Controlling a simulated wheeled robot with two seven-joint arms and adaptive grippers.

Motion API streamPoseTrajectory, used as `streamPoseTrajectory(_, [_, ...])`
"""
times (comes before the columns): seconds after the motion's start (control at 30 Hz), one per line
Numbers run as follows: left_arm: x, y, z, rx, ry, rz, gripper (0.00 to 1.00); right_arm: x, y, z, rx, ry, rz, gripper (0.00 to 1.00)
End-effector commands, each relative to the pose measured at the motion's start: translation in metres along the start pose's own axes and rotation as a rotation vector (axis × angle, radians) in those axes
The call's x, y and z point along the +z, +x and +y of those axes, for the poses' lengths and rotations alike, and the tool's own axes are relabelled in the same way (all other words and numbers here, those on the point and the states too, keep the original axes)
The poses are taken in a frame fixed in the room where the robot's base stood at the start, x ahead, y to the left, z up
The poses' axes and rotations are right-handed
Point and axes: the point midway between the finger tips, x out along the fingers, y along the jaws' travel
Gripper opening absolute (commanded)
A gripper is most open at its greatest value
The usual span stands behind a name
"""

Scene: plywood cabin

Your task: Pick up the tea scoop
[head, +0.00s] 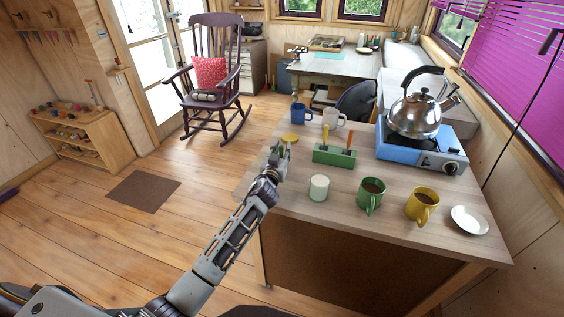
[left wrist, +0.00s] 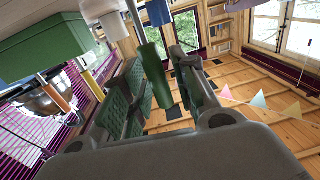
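My left gripper (head: 279,154) is over the left edge of the plywood-topped table (head: 290,205). In the left wrist view my left gripper (left wrist: 160,75) has its two fingers apart, with a green handle (left wrist: 152,65) between them. This handle seems to belong to the tea scoop. My right gripper is not in view.
A green holder (head: 334,155) with yellow- and orange-handled tools stands right of the gripper. A white cup (head: 319,187), green mug (head: 371,195) and yellow mug (head: 422,204) stand nearer. A blue mug (head: 301,113) and a kettle (head: 420,112) on a blue stove stand farther back.

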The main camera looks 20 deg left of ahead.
Motion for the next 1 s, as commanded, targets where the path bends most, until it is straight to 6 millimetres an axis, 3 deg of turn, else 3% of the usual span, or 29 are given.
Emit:
streamPoseTrajectory(0.2, [0.0,0.0,0.0,0.0,0.0,0.0,0.0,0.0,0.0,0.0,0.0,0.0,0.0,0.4])
streamPoseTrajectory(0.67, [-0.005,0.0,0.0,0.0,0.0,0.001,0.0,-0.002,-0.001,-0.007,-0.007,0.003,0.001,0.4])
streamPoseTrajectory(1.0, [-0.039,0.0,0.0,0.0,-0.001,0.003,0.0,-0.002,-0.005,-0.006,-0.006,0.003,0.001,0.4])
